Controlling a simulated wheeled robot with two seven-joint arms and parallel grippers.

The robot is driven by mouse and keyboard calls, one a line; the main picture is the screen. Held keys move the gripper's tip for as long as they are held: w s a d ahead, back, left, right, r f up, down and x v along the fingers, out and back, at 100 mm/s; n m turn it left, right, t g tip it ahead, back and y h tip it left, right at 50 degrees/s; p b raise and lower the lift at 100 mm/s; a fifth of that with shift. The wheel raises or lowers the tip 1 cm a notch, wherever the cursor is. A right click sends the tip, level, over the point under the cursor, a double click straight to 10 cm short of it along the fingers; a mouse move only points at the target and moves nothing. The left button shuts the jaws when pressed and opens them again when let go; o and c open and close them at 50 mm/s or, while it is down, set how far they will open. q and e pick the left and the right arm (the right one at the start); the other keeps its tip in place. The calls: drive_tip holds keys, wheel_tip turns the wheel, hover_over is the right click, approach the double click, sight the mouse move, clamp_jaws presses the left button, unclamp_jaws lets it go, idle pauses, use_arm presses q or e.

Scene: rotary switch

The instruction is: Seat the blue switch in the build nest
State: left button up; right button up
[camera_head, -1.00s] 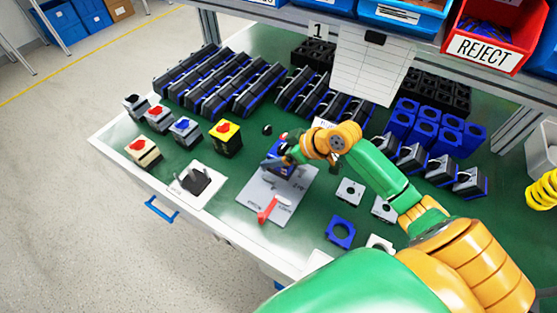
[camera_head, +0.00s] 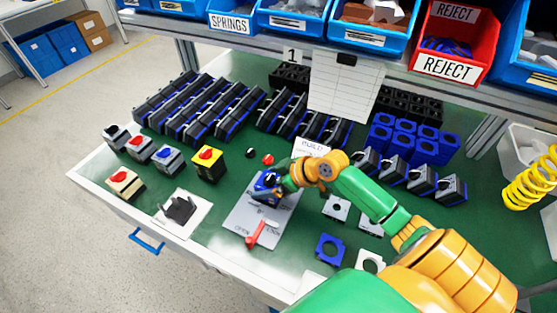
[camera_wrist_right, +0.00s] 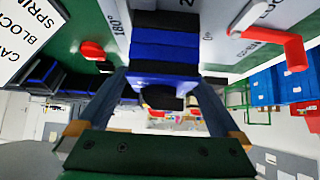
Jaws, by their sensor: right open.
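The blue switch (camera_head: 266,186), blue and black, stands at the far end of the grey plate with the build nest (camera_head: 246,215). In the right wrist view the switch (camera_wrist_right: 165,52) shows as stacked black and blue layers between my fingers. My right gripper (camera_head: 272,190) is at the switch with its jaws open, one finger on each side. The wrist view shows the fingers (camera_wrist_right: 160,97) around its near end. A red lever (camera_head: 262,234) lies on the near part of the plate. The gripper hides part of the switch, so how deep it sits cannot be told. My left gripper is out of view.
Several finished switches (camera_head: 138,146) stand left of the plate, with a white fixture (camera_head: 181,209) in front. A red cap (camera_head: 267,159) and a black cap (camera_head: 251,152) lie behind the plate. Loose frames (camera_head: 330,248) lie to the right. Racks and bins fill the back.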

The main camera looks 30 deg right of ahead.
drive_tip(key=v, duration=1)
drive_tip(key=shift+s, duration=0.1)
